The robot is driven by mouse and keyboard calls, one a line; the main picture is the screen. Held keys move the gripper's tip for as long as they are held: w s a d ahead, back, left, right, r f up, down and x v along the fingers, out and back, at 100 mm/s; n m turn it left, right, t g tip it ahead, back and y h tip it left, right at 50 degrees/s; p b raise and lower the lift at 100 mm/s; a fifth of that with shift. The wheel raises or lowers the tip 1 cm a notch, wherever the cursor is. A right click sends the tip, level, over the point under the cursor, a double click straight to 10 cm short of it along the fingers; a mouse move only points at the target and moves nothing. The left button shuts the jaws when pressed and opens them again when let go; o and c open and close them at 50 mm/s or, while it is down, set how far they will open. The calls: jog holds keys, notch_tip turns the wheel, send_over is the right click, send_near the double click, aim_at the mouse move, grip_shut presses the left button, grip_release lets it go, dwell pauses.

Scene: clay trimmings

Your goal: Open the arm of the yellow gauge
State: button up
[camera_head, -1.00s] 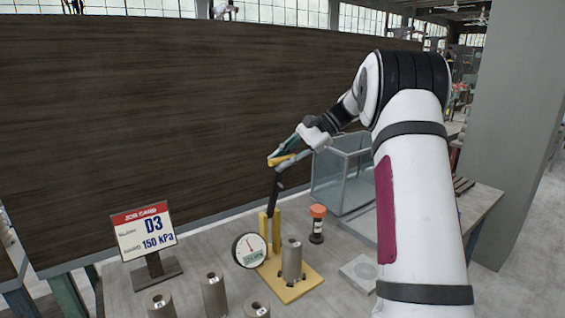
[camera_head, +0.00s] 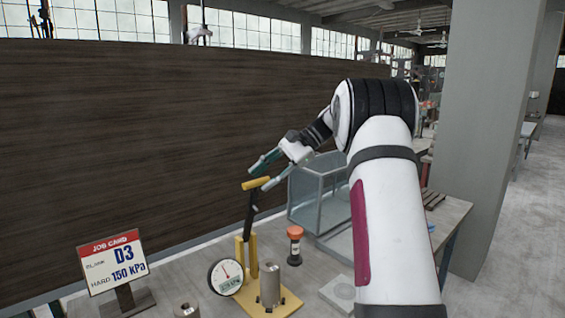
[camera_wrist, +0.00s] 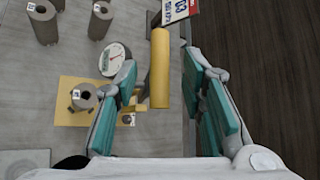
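The yellow gauge (camera_head: 246,262) stands on the table with a yellow base, a yellow post and a round white dial (camera_head: 226,276). Its dark arm (camera_head: 250,212) rises steeply from the post, leaning slightly right, and ends in a yellow handle (camera_head: 256,183). A grey clay cylinder (camera_head: 270,286) stands upright on the base; it also shows in the wrist view (camera_wrist: 85,97). My gripper (camera_head: 260,174) is open beside the handle's upper right. In the wrist view the handle (camera_wrist: 160,68) appears between the two teal fingers, apart from both; its exact depth cannot be told.
A job card (camera_head: 112,262) reading D3 and 150 kPa stands at left. Another clay cylinder (camera_head: 186,310) is at the front. An orange-capped container (camera_head: 295,246) stands right of the gauge, with a glass-sided box (camera_head: 318,196) behind it. A dark wooden panel (camera_head: 120,130) backs the table.

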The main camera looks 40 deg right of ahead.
jog(key=v, duration=0.9)
jog(key=s+a+r+n+g+h, duration=0.1)
jog(key=s+a+n+h, duration=0.25)
jog(key=a, duration=0.75)
jog(key=s+a+r+n+g+h, duration=0.15)
jog(key=s+a, duration=0.35)
jog(key=a, duration=0.6)
jog(key=s+a+f+n+t+h, duration=0.1)
jog(key=s+a+f+n, duration=0.1)
jog(key=s, duration=0.5)
jog(key=s+a+f+n+t+h, duration=0.1)
jog(key=s+a+f+n+h, duration=0.1)
jog(key=s+a+f+n, duration=0.1)
jog(key=s+a+f+n+t+h, duration=0.1)
jog(key=s+a+f+n, duration=0.2)
jog(key=s, duration=0.7)
notch_tip(320, 180, down, 3)
jog(key=shift+s+r+n+h, duration=0.1)
jog(key=shift+s+n+h, duration=0.25)
jog(key=shift+n, duration=0.65)
